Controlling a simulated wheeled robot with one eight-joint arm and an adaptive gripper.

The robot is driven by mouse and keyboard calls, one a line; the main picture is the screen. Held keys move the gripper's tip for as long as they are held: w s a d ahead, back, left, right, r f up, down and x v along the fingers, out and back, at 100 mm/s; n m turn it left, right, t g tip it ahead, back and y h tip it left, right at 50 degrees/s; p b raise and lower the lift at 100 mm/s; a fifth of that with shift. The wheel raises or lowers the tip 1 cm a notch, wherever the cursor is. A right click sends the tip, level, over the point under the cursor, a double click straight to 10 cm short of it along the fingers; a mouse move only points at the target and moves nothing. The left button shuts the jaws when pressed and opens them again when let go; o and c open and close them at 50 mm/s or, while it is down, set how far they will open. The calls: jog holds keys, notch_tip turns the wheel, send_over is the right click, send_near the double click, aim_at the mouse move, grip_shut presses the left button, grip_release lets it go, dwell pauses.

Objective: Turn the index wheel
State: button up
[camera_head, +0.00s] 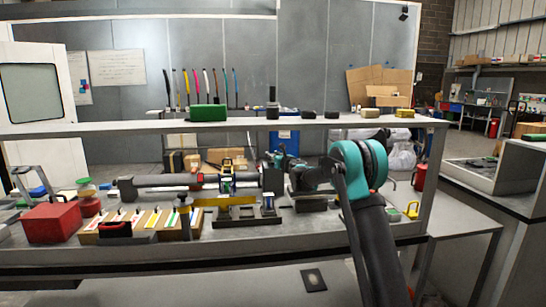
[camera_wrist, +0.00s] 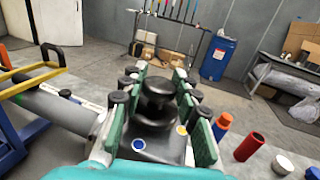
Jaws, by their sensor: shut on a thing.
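The index wheel (camera_wrist: 156,98) looks like a black stacked round knob in the middle of the wrist view. It sits on a dark block with a blue and a yellow dot on its near face. My gripper (camera_wrist: 160,76) has its green-padded fingers on both sides of the wheel and is shut on it. In the head view my gripper (camera_head: 283,160) is at the bench fixture, left of my teal wrist. The wheel cannot be made out clearly there. A long grey cylinder (camera_wrist: 62,108) lies left of the wheel in the wrist view.
A red box (camera_head: 52,222) and a wooden rack (camera_head: 150,222) of coloured items stand left on the bench. A shelf (camera_head: 240,127) runs above it, with a green block (camera_head: 208,112). A red cylinder (camera_wrist: 249,146) and an orange-blue piece (camera_wrist: 222,126) stand right of my gripper.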

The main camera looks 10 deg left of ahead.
jog(key=n+g+y, duration=0.5)
jog(key=g+y, duration=0.1)
jog(key=shift+w+d+n, duration=0.1)
jog(key=shift+n, duration=0.2)
jog(key=shift+n+g+y, duration=0.55)
jog(key=shift+n+g, duration=0.45)
jog(key=shift+g, duration=0.5)
jog(key=shift+n+g+y, duration=0.55)
jog(key=shift+n+g, duration=0.45)
jog(key=shift+g, duration=0.5)
jog(key=shift+n+g, duration=0.4)
jog(key=shift+g, duration=0.3)
jog(key=o, duration=1.2)
jog(key=shift+c, duration=0.2)
jog(key=s+d, duration=0.1)
jog(key=d, duration=1)
jog(key=shift+s+d, duration=0.35)
